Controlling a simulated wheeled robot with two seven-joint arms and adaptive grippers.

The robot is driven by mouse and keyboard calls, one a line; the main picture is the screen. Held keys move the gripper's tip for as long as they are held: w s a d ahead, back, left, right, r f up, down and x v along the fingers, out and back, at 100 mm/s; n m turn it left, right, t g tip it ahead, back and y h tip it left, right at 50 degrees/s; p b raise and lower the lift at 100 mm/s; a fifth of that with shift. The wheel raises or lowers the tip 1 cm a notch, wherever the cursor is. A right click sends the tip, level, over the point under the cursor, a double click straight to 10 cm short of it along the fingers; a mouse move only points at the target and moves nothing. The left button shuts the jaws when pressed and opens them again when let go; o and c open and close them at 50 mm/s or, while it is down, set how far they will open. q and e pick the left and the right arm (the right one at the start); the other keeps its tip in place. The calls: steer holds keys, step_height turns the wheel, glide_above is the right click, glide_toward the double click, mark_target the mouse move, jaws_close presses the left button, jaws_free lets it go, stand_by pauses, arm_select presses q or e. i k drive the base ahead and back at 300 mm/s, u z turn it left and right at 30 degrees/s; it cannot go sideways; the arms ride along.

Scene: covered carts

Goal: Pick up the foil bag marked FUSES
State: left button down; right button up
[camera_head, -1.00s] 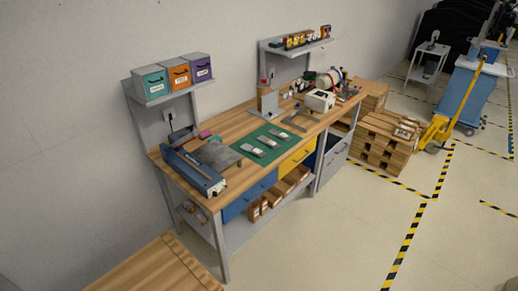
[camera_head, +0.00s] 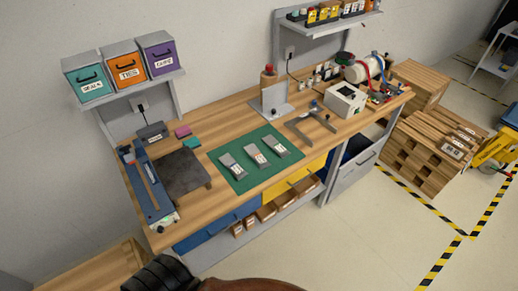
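Three silver-grey foil bags lie in a row on a green mat (camera_head: 240,184) on the wooden workbench. They are the left bag (camera_head: 231,164), the middle bag (camera_head: 257,156) and the right bag (camera_head: 275,146). Each has a small white label, too small to read here, so I cannot tell which one is marked FUSES. The bags lie flat and apart from each other, with nothing on top of them.
A dark plate (camera_head: 186,173) and a blue sealer-like device (camera_head: 148,187) lie left of the mat. A grey bracket (camera_head: 310,128) and a white printer-like box (camera_head: 345,100) stand to its right. Teal, orange and purple bins sit on a shelf (camera_head: 130,97). The mat's front edge is clear.

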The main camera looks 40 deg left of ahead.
mark_target(229, 163)
steer(key=i, duration=0.85)
steer(key=u, duration=2.3)
